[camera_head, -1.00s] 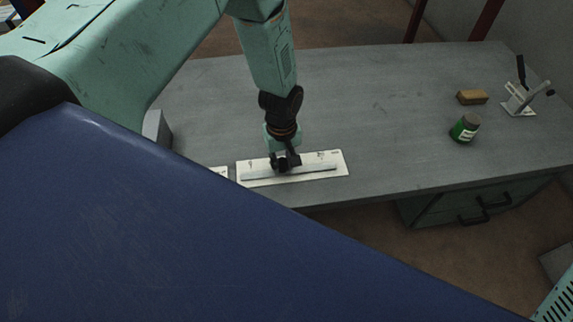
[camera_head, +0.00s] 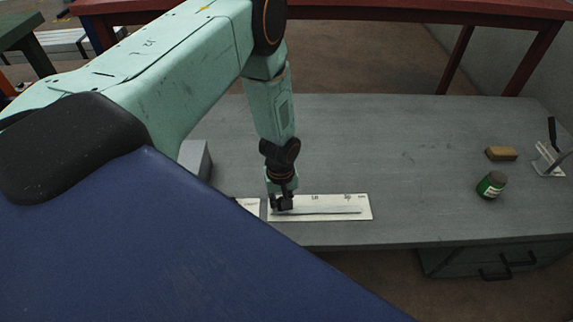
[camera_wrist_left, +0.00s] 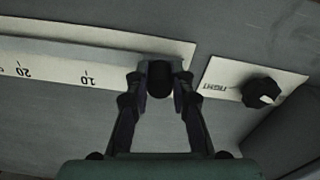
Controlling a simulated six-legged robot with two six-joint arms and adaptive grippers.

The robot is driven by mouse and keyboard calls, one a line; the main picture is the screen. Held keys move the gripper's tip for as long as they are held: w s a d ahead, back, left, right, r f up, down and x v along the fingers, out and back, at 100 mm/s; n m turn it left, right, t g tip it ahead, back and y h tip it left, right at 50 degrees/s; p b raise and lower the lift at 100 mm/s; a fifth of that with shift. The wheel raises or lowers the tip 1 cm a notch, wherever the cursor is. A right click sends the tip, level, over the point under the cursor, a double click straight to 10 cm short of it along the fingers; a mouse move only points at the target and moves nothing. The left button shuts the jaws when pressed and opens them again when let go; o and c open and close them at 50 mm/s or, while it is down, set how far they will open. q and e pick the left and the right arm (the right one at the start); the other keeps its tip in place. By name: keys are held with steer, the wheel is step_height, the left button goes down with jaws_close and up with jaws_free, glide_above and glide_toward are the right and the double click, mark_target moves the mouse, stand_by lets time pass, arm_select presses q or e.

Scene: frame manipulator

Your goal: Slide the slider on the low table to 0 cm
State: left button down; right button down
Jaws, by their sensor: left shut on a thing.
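The slider's white scale plate (camera_head: 335,208) lies on the grey low table (camera_head: 390,140) near its front edge, with a long slot and printed numbers. In the left wrist view the plate (camera_wrist_left: 110,48) shows the marks 10 and 20. My left gripper (camera_head: 281,203) is at the plate's left end, shut on the dark slider knob (camera_wrist_left: 160,78), with a finger on each side. The knob stands past the 10 mark, close to the plate's end; the 0 mark is not visible. My right gripper is not in view.
A second white plate with a dark rotary knob (camera_wrist_left: 260,92) sits just beside the slider plate. A green jar (camera_head: 491,185), a tan block (camera_head: 501,153) and a lever device (camera_head: 549,158) stand at the table's right. A grey box (camera_head: 196,158) is at the left.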

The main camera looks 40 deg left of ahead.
mark_target(280, 198)
arm_select(q)
steer(key=shift+s+a, duration=0.1)
steer(key=shift+a, duration=0.1)
steer(key=c, duration=1.2)
jaws_free()
steer(key=shift+o, duration=0.2)
steer(key=shift+r, duration=0.15)
step_height(280, 198, up, 12)
